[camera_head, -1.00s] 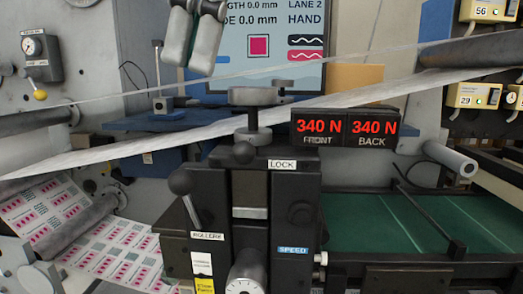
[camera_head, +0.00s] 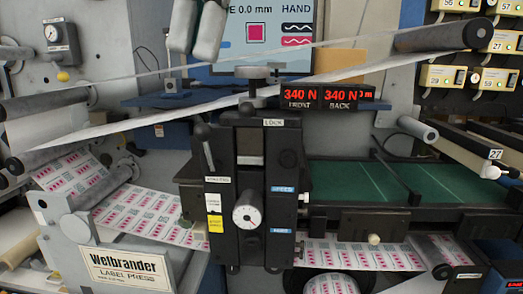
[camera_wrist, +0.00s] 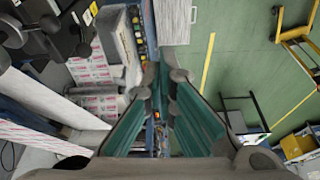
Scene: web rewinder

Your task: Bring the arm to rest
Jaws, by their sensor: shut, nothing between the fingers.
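My gripper (camera_wrist: 166,78) shows in the wrist view, reaching up from the bottom edge. Its grey fingers with teal inner pads are closed towards each other at the tips, with nothing held. Below and beyond it lie a green floor (camera_wrist: 240,65) at the right and parts of the machine at the left. No contact between the fingers and the machine is visible.
The rewinder's black lock unit (camera_head: 255,165) stands mid-view, with a red tension display (camera_head: 327,95) beside it. A pale web (camera_head: 200,120) runs slanting above. A green belt table (camera_head: 370,182) lies right. Printed label web (camera_head: 150,212) runs low left. A yellow frame (camera_wrist: 295,30) stands on the floor.

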